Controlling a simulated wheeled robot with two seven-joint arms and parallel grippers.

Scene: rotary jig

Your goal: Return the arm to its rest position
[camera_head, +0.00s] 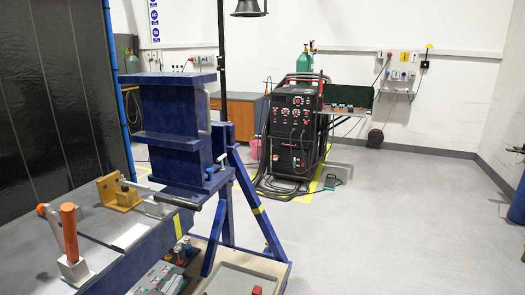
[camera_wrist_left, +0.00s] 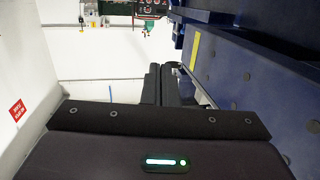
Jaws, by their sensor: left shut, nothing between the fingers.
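My left gripper (camera_wrist_left: 160,72) shows in the left wrist view, its dark fingers together with nothing between them. The blue rotary jig (camera_head: 170,105) stands at left of centre in the head view, on blue angled legs. In the left wrist view, blue steelwork (camera_wrist_left: 235,75) with a yellow mark fills the right side, beside and apart from the fingers. I cannot make out either gripper in the head view. My right gripper shows in neither view.
An orange-handled clamp (camera_head: 70,235) and a yellow bracket (camera_head: 120,192) sit on the blue bench at left. A black welding machine (camera_head: 290,130) stands behind the jig. A control box (camera_head: 165,278) lies low in front. The floor (camera_head: 400,220) at right is clear.

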